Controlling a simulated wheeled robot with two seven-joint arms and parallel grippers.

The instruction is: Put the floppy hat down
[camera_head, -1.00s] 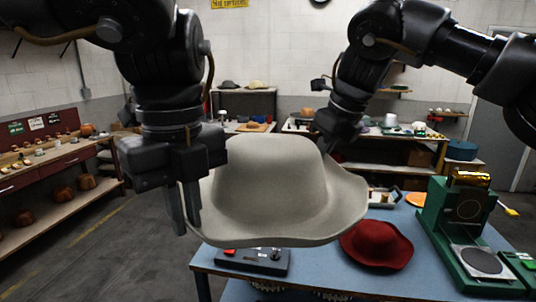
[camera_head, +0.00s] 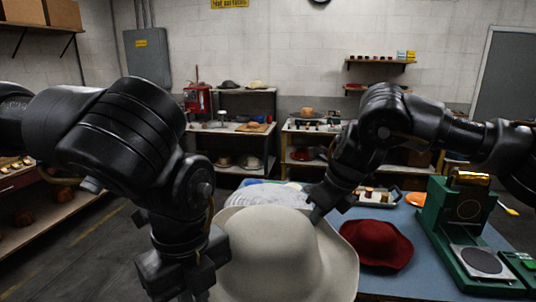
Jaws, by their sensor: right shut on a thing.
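The floppy hat (camera_head: 275,250) is cream-white with a rounded crown and a wide wavy brim. It is at the lower middle of the head view, and its lower edge is cut off by the frame. My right gripper (camera_head: 318,211) is shut on the hat at its far right side, with its fingertips partly hidden. My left gripper (camera_head: 198,285) is at the hat's near left brim, pointing down; its fingertips are not clear, so I cannot tell whether it grips. Whether the hat touches the table is hidden.
The blue table (camera_head: 415,262) shows to the right of the hat. A red hat (camera_head: 377,244) lies close beside the cream brim. A green press (camera_head: 450,235) stands farther right. A pale stack (camera_head: 268,194) and a tray (camera_head: 375,198) lie behind.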

